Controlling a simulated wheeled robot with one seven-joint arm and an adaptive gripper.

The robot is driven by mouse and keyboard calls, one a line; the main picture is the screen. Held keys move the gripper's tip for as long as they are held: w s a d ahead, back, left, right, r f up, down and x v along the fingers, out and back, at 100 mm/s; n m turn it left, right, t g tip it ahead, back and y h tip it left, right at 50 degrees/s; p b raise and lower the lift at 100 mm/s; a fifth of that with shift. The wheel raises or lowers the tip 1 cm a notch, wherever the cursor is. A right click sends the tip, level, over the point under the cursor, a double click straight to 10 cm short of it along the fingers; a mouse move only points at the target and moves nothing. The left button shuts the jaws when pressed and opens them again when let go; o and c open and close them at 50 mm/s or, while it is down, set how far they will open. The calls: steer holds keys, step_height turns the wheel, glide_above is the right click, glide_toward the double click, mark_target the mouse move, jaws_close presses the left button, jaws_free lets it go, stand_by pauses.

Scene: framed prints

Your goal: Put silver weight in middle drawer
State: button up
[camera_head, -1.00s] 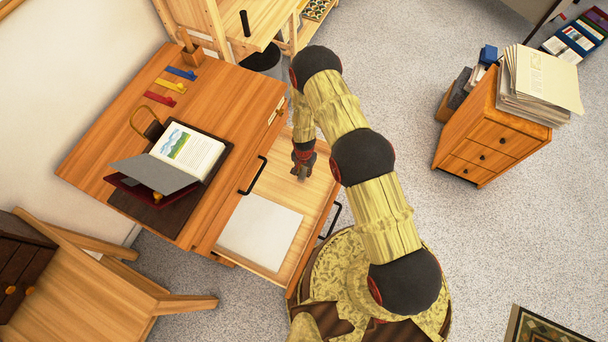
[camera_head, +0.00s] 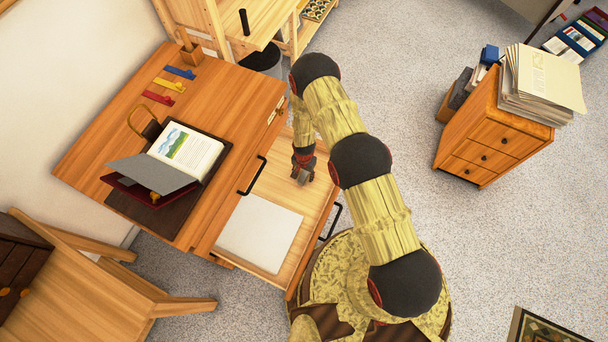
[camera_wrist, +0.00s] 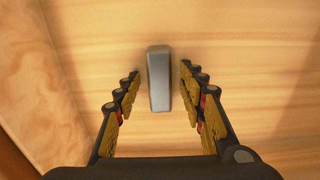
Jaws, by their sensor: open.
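The silver weight (camera_wrist: 159,80) is a small grey block on pale wood in the wrist view. It lies between the two fingers of my gripper (camera_wrist: 160,92), with a gap on each side. My gripper is open. In the head view my gripper (camera_head: 303,176) is low over the far part of the pulled-out drawer (camera_head: 274,186); the weight cannot be clearly told apart there. I cannot tell whether the weight rests on the drawer floor or is slightly above it.
A white sheet (camera_head: 260,234) lies in the near part of the drawer. The desk (camera_head: 225,105) above holds an open book (camera_head: 188,150) and coloured strips. A wooden chair (camera_head: 110,290) stands at lower left. A small cabinet (camera_head: 485,150) with papers stands at right.

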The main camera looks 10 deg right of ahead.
steer(key=shift+r, duration=0.1)
step_height(320, 180, up, 12)
steer(key=p, duration=0.4)
step_height(320, 180, up, 40)
steer(key=n+t, duration=0.3)
glide_above(304, 175)
steer(key=w+d, duration=0.3)
steer(key=d, duration=0.2)
steer(key=s+d+r+n+t, duration=0.1)
steer(key=s+d+r, duration=0.1)
steer(key=s+r, duration=0.45)
steer(key=s+d+r+n, duration=0.1)
steer(key=s+r, duration=0.2)
steer(key=r, duration=0.6)
steer(key=s+d+r+n, duration=0.1)
steer(key=s+r, duration=0.2)
steer(key=s, duration=0.5)
steer(key=s+d+r+t, duration=0.1)
steer(key=s+r, duration=0.3)
steer(key=s, duration=0.5)
steer(key=shift+d+r+n+t, duration=0.3)
steer(key=shift+d+n, duration=0.05)
steer(key=shift+n, duration=0.05)
